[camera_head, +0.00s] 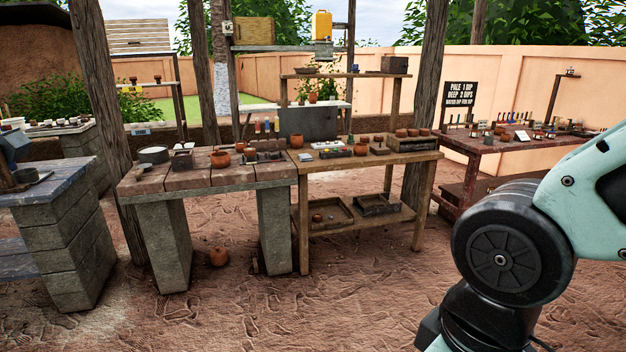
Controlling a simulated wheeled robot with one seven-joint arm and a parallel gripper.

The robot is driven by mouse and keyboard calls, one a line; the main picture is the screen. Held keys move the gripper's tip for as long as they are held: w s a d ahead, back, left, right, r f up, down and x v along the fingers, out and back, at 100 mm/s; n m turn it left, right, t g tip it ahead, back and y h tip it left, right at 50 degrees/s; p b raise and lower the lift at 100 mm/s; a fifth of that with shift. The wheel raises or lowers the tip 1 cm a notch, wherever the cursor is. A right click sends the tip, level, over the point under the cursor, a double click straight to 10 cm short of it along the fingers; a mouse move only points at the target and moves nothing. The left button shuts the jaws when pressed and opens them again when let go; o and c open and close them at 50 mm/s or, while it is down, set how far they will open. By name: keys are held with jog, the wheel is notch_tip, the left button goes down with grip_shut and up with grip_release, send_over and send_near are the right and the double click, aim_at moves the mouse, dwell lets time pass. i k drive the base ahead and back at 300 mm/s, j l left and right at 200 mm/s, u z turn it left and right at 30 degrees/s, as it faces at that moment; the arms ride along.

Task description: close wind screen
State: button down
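I cannot tell for sure which thing is the wind screen. A dark grey upright panel (308,123) stands behind the middle tables. A pale slatted panel (141,38) is raised at the back left, above a shelf on posts. My arm shows at the right edge, in front of the right-hand table, but its gripper end is out of the picture. Nothing in view is touched by my gripper.
A brick-topped table (150,183) with pots and a wooden table (418,156) with a lower shelf stand ahead. A grey block bench (70,190) is at left, a dark table (500,146) at right. Wooden posts (104,100) rise between them. The foreground dirt floor is clear.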

aim_at(317, 123)
jog(key=i, duration=2.05)
jog(key=i+l, duration=0.1)
jog(key=i, duration=1.9)
jog(key=i+u, duration=0.45)
